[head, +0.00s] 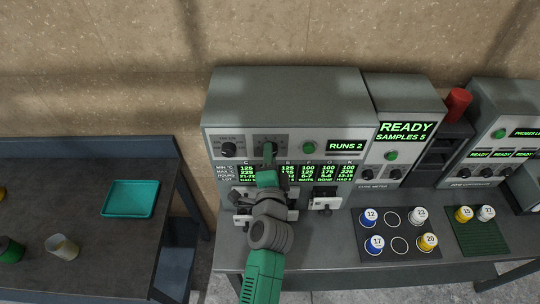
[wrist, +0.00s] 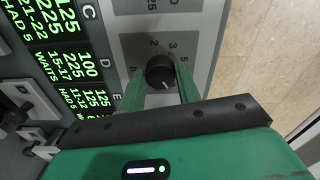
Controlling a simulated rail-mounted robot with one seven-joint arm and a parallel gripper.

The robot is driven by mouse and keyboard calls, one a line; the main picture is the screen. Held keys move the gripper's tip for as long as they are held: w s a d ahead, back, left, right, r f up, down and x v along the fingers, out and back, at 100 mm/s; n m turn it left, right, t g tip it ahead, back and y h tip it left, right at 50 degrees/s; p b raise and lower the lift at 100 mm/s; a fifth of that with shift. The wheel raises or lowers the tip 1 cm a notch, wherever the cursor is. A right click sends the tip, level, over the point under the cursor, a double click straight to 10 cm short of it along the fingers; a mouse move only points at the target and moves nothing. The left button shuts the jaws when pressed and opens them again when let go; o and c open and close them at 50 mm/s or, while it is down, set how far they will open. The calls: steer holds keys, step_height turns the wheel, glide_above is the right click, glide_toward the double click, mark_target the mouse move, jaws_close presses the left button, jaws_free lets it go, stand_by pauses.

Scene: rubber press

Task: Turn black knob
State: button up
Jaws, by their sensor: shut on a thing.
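The black knob (wrist: 160,72) sits on a grey dial plate with printed numbers around it. In the wrist view it lies between the two green fingers of my gripper (wrist: 161,85), and its white pointer mark faces down and slightly right in the picture. In the head view my gripper (head: 269,152) reaches up to the dial plate (head: 280,142) on the large grey machine, and the fingers hide most of the knob there. My gripper is shut on the knob.
Another black knob (head: 228,149) is left of it and a green button (head: 309,147) right. Screens read "RUNS 2" and "READY SAMPLES 5". Numbered cups stand on a dark mat (head: 385,252) at right. A teal tray (head: 130,198) lies on the left table.

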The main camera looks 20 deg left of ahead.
stand_by(0.5)
steer(key=o, duration=1)
steer(key=shift+s, duration=0.1)
steer(key=v, duration=0.7)
steer(key=shift+s+d, duration=0.2)
steer(key=shift+s, duration=0.1)
steer(key=shift+c, duration=0.3)
